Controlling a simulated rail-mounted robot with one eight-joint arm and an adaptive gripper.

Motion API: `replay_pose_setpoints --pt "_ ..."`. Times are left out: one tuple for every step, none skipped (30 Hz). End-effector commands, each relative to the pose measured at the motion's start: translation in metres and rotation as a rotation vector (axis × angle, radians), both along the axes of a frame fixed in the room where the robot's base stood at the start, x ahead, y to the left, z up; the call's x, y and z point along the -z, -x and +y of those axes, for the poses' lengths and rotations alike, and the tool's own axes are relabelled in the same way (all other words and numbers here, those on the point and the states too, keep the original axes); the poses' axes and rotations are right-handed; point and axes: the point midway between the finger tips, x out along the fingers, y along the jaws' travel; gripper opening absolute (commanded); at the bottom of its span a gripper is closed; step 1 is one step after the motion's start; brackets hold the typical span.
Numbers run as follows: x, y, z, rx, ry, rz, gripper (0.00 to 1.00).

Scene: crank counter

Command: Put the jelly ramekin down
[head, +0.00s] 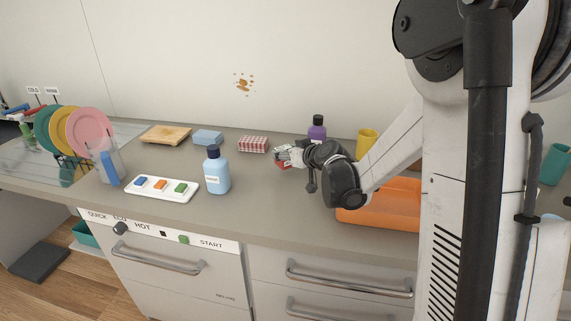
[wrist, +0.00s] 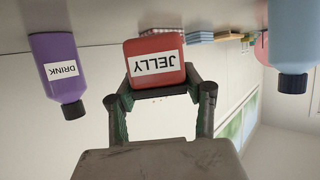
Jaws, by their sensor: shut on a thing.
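The jelly ramekin (wrist: 155,62) is a small red block-like tub with a white JELLY label. It appears upside down in the inverted wrist view. My gripper (wrist: 158,86) is shut on it, with one finger at each side. In the head view my gripper (head: 290,155) is over the counter, right of the middle, and only a bit of red ramekin (head: 281,163) shows. The counter (head: 255,205) lies below. I cannot tell whether the ramekin touches it.
A purple DRINK bottle (head: 317,127) and yellow cup (head: 367,141) stand behind my arm. A red checked box (head: 253,145), blue block (head: 208,138) and blue bottle (head: 217,171) are left. An orange tray (head: 378,212) is right. Counter front of my gripper is clear.

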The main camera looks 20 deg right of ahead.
Motion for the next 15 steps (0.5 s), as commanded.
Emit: replay_pose_setpoints --pt "0.002 -0.003 -0.001 0.0 0.0 0.0 0.11" --pt "0.003 -0.004 -0.001 0.0 0.0 0.0 0.11" --pt "0.003 -0.004 -0.002 0.0 0.0 0.0 0.11" --pt "0.004 -0.005 -0.002 0.0 0.0 0.0 0.11" --pt "0.006 -0.005 -0.002 0.0 0.0 0.0 0.11" --pt "0.008 -0.005 -0.002 0.0 0.0 0.0 0.11" --pt "0.011 -0.005 -0.002 0.0 0.0 0.0 0.11" --pt "0.015 -0.005 -0.002 0.0 0.0 0.0 0.11" --pt "0.02 -0.005 -0.002 0.0 0.0 0.0 0.11" --pt "0.025 -0.005 -0.002 0.0 0.0 0.0 0.11" --pt "0.029 -0.005 -0.002 0.0 0.0 0.0 0.11" --pt "0.035 -0.005 -0.002 0.0 0.0 0.0 0.11" --pt "0.038 -0.005 -0.002 0.0 0.0 0.0 0.11" --pt "0.041 -0.005 -0.002 0.0 0.0 0.0 0.11" --pt "0.043 -0.005 -0.002 0.0 0.0 0.0 0.11"
